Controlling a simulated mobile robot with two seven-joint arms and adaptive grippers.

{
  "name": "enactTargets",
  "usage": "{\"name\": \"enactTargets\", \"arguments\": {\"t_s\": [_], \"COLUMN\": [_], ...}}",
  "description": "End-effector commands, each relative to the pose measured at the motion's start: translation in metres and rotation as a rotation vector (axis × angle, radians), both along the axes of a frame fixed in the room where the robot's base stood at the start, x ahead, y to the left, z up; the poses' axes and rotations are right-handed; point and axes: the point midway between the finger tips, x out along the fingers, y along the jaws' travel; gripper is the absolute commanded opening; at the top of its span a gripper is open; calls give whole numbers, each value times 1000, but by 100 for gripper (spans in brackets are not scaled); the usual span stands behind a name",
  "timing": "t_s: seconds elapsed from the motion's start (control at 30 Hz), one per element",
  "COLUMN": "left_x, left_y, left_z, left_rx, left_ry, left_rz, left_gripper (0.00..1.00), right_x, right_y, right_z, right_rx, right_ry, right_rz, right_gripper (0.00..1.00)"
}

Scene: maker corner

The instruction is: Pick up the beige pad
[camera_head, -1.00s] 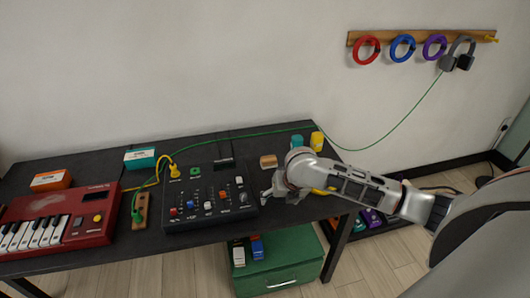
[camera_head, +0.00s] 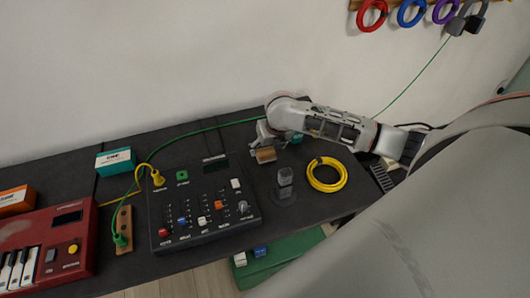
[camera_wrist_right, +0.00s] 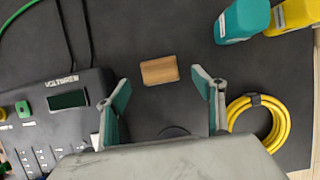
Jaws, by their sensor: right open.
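The beige pad (camera_head: 265,155) is a small wood-coloured block on the dark table, right of the black mixer. In the right wrist view the beige pad (camera_wrist_right: 159,70) lies flat just beyond my fingertips, centred between them and apart from both. My right gripper (camera_wrist_right: 162,88) is open and empty, with its two teal-lined fingers spread wider than the pad. In the head view my right gripper (camera_head: 266,143) is over the pad and partly hides it. My left gripper is not in view.
The black mixer (camera_head: 203,203) stands left of the pad. A coiled yellow cable (camera_head: 327,174) and a dark grey object on a round base (camera_head: 285,188) are to its right and front. Teal (camera_wrist_right: 241,20) and yellow (camera_wrist_right: 292,16) containers stand behind. A green cable crosses the table's back.

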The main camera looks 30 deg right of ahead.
Motion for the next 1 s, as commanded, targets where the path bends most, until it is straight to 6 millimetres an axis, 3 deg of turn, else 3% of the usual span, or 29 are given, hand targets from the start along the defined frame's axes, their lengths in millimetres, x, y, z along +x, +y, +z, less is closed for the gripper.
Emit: {"name": "enactTargets", "arguments": {"t_s": [0.4, 0.73, 0.77, 0.9, 1.0], "left_x": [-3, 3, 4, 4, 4], "left_y": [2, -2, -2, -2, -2], "left_z": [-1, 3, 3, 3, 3], "left_rx": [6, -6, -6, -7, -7], "left_ry": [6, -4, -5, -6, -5], "left_rz": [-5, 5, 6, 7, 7], "left_gripper": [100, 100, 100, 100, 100], "right_x": [26, 29, 29, 28, 28], "right_y": [-5, -6, -6, -6, -6], "right_z": [-41, -47, -47, -47, -47], "right_rx": [2, 0, 0, 0, 0], "right_ry": [0, -2, -2, -2, -2], "right_rz": [-1, 0, 0, 0, 0], "right_gripper": [68, 68, 63, 27, 27]}}
